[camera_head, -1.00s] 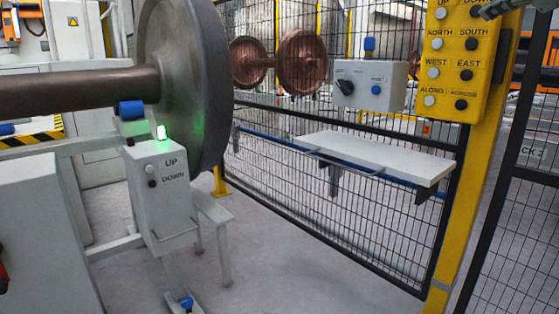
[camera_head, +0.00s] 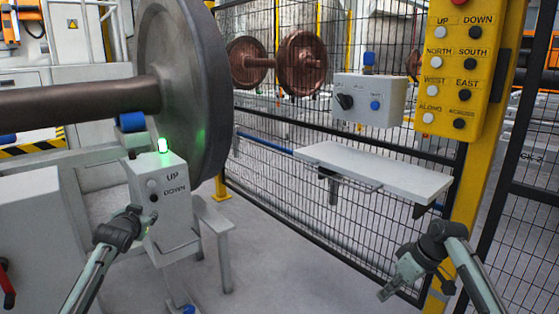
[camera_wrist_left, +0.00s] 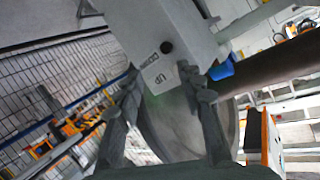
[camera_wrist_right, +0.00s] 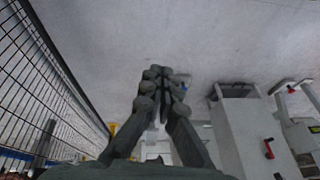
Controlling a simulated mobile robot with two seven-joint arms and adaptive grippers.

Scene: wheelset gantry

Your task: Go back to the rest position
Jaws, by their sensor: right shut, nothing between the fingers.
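My left gripper (camera_head: 148,218) is in front of the grey UP/DOWN control box (camera_head: 160,200), near its lower left side. In the left wrist view its two fingers (camera_wrist_left: 163,85) are apart, with the box (camera_wrist_left: 160,45) showing beyond them; I cannot tell whether they touch it. My right gripper (camera_head: 388,288) hangs low at the right, in front of the mesh fence and below the white shelf. In the right wrist view its fingers (camera_wrist_right: 160,76) are together and hold nothing.
The large grey wheel (camera_head: 185,85) and its brown axle (camera_head: 80,98) stand behind the box. The yellow button panel (camera_head: 458,65) and white shelf (camera_head: 380,172) are at the right, by the mesh fence (camera_head: 290,210).

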